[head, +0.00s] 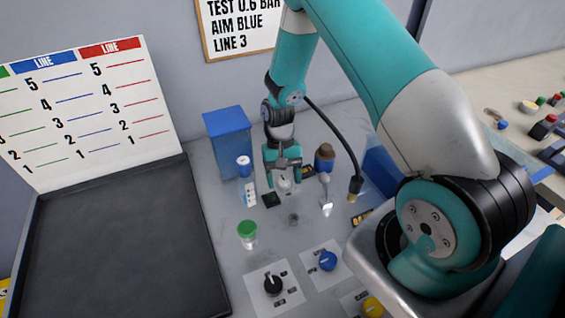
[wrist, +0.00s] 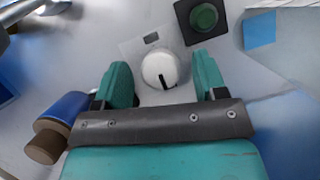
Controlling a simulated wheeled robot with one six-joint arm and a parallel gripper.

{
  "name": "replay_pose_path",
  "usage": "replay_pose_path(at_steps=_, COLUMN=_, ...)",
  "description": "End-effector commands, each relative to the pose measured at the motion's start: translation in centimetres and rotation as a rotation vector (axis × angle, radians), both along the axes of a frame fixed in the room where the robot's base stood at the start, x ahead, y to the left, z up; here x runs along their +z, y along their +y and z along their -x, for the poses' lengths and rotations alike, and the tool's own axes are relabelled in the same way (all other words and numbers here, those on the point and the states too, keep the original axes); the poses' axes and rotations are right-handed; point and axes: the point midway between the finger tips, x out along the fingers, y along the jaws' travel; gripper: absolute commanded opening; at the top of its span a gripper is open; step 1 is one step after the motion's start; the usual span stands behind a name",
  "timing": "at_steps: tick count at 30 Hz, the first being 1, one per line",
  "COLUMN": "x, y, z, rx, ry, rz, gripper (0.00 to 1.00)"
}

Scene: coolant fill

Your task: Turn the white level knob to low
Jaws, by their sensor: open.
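The white level knob (wrist: 160,70) shows in the wrist view as a round white cap with a black pointer mark, on a pale plate (wrist: 131,47) with a small dark label. The mark points toward the bottom of the wrist picture. My gripper (wrist: 167,75) is open, with one teal finger on each side of the knob; I cannot tell if either touches it. In the head view my gripper (head: 284,172) is lowered over the white knob (head: 284,185) at the back of the bench, and the plate's lettering cannot be read.
A green button (wrist: 203,17) on a black base sits close beside the knob. A green-capped jar (head: 247,234), a black knob (head: 272,284) and a blue knob (head: 328,261) are nearer the front.

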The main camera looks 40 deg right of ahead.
Motion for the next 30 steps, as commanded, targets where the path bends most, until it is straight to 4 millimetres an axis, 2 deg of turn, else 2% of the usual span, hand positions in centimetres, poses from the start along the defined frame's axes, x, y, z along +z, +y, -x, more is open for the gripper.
replay_pose_path(at_steps=5, x=2.1, y=-0.4, z=-1.0, rx=-0.001, ry=-0.008, rz=0.002, gripper=0.65)
replay_pose_path(at_steps=15, x=10.1, y=-1.7, z=-4.1, rx=-0.001, ry=-0.009, rz=0.001, gripper=0.65)
replay_pose_path(at_steps=21, x=13.8, y=-2.3, z=-5.4, rx=-0.001, ry=-0.006, rz=0.001, gripper=0.65)
replay_pose_path(at_steps=25, x=15.2, y=-2.5, z=-5.9, rx=0.000, ry=-0.004, rz=0.001, gripper=0.65)
replay_pose_path(at_steps=30, x=15.9, y=-2.7, z=-6.1, rx=0.000, ry=-0.002, rz=0.000, gripper=0.65)
